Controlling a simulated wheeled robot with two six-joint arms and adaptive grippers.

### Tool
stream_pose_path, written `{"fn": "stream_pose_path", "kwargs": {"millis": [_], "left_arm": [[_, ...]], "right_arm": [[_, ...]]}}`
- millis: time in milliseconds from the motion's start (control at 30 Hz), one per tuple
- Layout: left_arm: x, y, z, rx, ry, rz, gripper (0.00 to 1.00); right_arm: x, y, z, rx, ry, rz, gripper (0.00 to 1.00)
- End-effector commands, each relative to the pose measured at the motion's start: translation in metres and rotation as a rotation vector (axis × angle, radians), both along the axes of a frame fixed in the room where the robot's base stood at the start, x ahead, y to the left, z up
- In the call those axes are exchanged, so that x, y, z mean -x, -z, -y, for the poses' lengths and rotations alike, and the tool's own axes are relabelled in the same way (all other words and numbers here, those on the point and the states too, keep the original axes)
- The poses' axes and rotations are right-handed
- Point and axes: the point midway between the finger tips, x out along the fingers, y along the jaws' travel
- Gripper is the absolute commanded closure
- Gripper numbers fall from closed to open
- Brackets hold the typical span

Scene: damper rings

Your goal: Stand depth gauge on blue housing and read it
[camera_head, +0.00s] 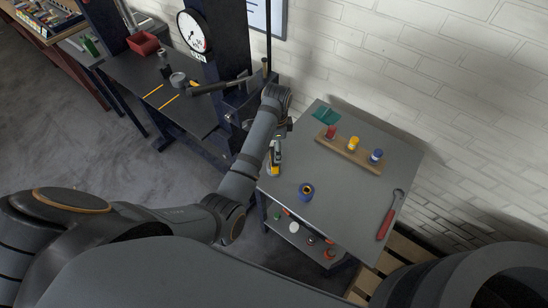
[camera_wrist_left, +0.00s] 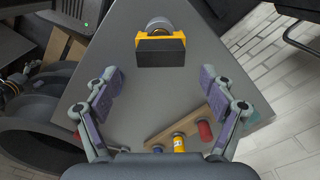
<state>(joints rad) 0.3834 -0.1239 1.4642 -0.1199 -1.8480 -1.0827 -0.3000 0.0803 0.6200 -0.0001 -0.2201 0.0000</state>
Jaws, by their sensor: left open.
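The depth gauge (camera_head: 274,157), a yellow and black body with a round silver top, stands near the left edge of the grey table. It also shows in the left wrist view (camera_wrist_left: 160,45), ahead of my left gripper. A short blue round part (camera_head: 306,190) with an orange-yellow centre, apparently the blue housing, sits on the table to the gauge's right; I cannot make it out in the wrist view. My left gripper (camera_wrist_left: 162,85) is open and empty, its fingers spread, with the gauge beyond the fingertips and not touched. My right gripper is not in view.
A wooden rack (camera_head: 350,153) holds red, yellow and blue pieces at the table's back. A teal piece (camera_head: 326,117) lies behind it, and a red-handled wrench (camera_head: 390,214) at the right. A dial press (camera_head: 193,31) and dark bench stand to the left. The table's middle is clear.

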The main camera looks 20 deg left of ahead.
Motion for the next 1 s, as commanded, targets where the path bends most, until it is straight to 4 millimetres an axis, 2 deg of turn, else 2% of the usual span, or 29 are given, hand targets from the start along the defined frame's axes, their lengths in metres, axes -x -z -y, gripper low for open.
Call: {"fn": "stream_pose_path", "kwargs": {"millis": [67,200,333,600,667,1000], "left_arm": [[0.001,0.003,-0.001,-0.001,0.000,-0.003,0.17],[0.003,0.024,-0.007,-0.001,0.000,-0.006,0.17],[0.002,0.045,-0.007,0.000,0.000,-0.004,0.17],[0.002,0.052,-0.007,0.000,-0.001,0.000,0.17],[0.002,0.052,-0.007,0.000,-0.001,0.000,0.24],[0.002,0.052,-0.007,0.000,-0.001,0.000,0.70]], "right_arm": [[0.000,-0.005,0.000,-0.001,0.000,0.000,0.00],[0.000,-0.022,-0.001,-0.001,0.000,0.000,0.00],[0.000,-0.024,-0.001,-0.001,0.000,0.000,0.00],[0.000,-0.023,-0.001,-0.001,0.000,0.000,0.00],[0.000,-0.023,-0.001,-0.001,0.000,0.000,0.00],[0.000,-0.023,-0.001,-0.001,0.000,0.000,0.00]]}}
